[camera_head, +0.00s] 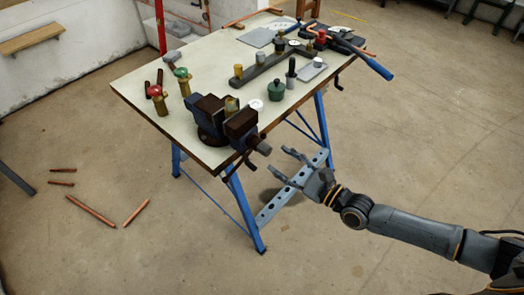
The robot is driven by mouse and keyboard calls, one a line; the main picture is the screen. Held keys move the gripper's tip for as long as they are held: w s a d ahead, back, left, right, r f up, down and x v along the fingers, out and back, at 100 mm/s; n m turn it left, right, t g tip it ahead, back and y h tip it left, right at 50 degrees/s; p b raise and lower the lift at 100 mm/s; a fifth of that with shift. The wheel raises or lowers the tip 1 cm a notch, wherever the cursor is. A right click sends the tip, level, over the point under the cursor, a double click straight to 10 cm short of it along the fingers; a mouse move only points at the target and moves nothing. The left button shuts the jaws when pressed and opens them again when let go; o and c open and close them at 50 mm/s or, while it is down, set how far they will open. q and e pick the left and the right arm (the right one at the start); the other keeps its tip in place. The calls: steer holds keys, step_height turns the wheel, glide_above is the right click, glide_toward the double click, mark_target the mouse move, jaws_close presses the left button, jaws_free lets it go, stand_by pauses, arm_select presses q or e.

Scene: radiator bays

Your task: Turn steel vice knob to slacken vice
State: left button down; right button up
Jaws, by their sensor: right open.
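The dark vice (212,118) is mounted at the near corner of the workbench, with a brass piece (232,106) at its jaws. Its steel knob (264,149) sticks out past the table edge, with a handle hanging below it. My right gripper (290,166) is to the right of the knob, apart from it, its fingers open and pointing left toward the vice. Nothing shows between the fingers. My left gripper is out of view.
The pale-topped workbench (150,85) on blue legs carries brass valves (157,98), a dark green pot (276,90), a long dark manifold bar (262,70) and a blue-handled pipe bender (368,62). Copper pipes (90,210) lie on the floor at left. Floor right of the bench is mostly clear.

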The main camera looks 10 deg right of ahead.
mark_target(269, 152)
steer(key=shift+b+x, duration=0.65)
steer(key=shift+x, duration=1.9)
steer(key=shift+c, duration=0.4)
